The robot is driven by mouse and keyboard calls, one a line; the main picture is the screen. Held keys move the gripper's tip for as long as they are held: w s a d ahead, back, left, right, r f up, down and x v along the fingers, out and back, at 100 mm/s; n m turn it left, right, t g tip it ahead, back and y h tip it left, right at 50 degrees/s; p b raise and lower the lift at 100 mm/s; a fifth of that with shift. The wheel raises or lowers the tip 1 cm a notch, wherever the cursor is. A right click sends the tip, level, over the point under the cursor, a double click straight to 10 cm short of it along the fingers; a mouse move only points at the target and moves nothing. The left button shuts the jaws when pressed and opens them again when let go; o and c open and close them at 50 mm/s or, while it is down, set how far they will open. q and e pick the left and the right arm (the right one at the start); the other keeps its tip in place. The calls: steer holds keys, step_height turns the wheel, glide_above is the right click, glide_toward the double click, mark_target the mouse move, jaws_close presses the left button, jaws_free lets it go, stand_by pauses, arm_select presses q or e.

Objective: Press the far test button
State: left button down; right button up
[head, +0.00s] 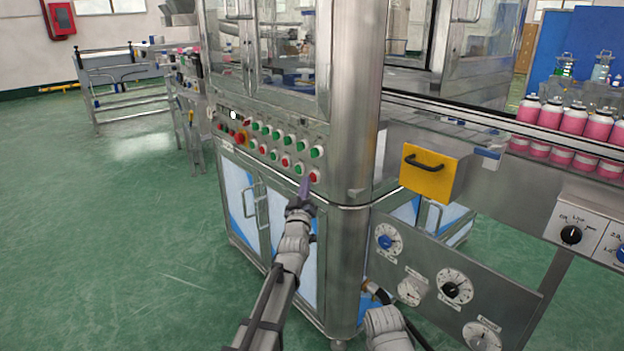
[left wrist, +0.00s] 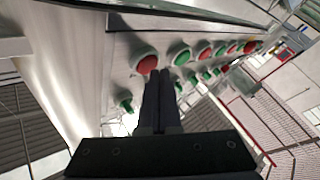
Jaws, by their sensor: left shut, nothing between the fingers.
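The button panel (head: 268,147) is on the steel cabinet's front, with rows of red and green buttons. I cannot read labels that pick out the far test button. My left gripper (head: 305,184) is shut and empty, its tips just below the near end of the lower row, by the red button (head: 314,176) and a green button (head: 299,169). In the left wrist view, the closed fingers (left wrist: 160,75) point at the panel close to a large red button (left wrist: 147,63); I cannot tell if they touch. My right arm shows at the bottom, its gripper unclear.
A rounded steel corner post (head: 350,110) stands right of the panel. A yellow box with a black handle (head: 430,175) sticks out further right, above a dial plate (head: 450,320). Pink bottles (head: 550,114) line the conveyor. The green floor (head: 120,250) at left is clear.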

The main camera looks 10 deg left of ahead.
arm_select(q)
steer(key=shift+w+d, duration=0.25)
steer(key=shift+w, duration=0.05)
stand_by(0.5)
stand_by(0.4)
steer(key=shift+s+a, duration=0.5)
steer(key=shift+s, duration=0.15)
steer(key=shift+s+a, duration=0.8)
steer(key=shift+s, duration=0.2)
steer(key=shift+s+a, duration=0.75)
steer(key=shift+s, duration=0.25)
